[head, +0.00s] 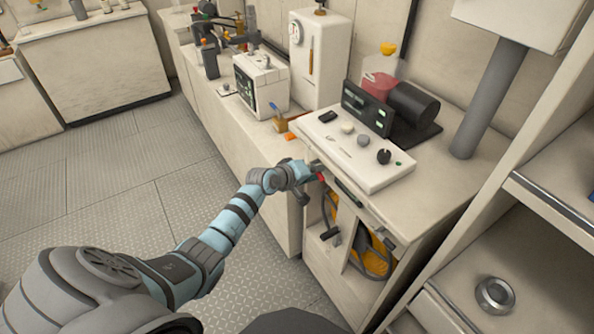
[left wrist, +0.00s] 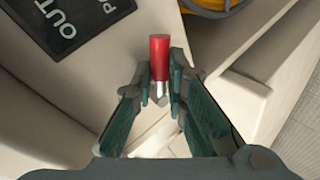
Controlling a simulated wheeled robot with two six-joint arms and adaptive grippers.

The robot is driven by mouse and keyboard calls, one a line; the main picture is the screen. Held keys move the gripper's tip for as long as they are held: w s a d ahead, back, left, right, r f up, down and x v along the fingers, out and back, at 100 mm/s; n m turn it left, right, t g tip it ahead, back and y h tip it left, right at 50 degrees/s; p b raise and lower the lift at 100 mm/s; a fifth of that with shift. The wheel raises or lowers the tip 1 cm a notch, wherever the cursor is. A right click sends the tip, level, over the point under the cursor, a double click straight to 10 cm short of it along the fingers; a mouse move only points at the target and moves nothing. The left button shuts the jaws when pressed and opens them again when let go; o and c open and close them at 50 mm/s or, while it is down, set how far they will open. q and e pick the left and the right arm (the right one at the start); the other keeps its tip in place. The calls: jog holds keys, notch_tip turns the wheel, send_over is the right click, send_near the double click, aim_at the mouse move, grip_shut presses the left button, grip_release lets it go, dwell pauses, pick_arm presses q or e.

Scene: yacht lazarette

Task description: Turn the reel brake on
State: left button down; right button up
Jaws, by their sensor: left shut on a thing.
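The red-tipped brake lever (head: 321,177) is at the front of the white cabinet, just under the edge of its top. In the left wrist view it is a red cylinder (left wrist: 159,52) with a metal lower end. My left gripper (head: 313,172) reaches it from the left. In the left wrist view the fingers (left wrist: 160,82) are shut around the lever, one on each side. Yellow coils (head: 373,258) of the reel sit in the open bay below. A dark plate with "OUT" lettering (left wrist: 68,28) is beside the lever. My right gripper does not show.
A white control panel (head: 350,153) with knobs sits on the cabinet top above my gripper. A dark display (head: 367,108) stands behind it. The metal floor (head: 120,190) on the left is clear.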

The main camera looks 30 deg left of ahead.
pick_arm(q)
jog(key=r+n+g+h, duration=0.1)
jog(key=n+h, duration=0.1)
jog(key=shift+r+n+h, duration=0.15)
jog(key=shift+n+h, duration=0.15)
jog(key=shift+h, duration=0.1)
jog(key=shift+w, duration=0.1)
dwell(0.5)
jog(key=c, duration=1.6)
grip_release()
jog(key=shift+a+g, duration=0.1)
jog(key=shift+g, duration=0.2)
jog(key=v, duration=1.2)
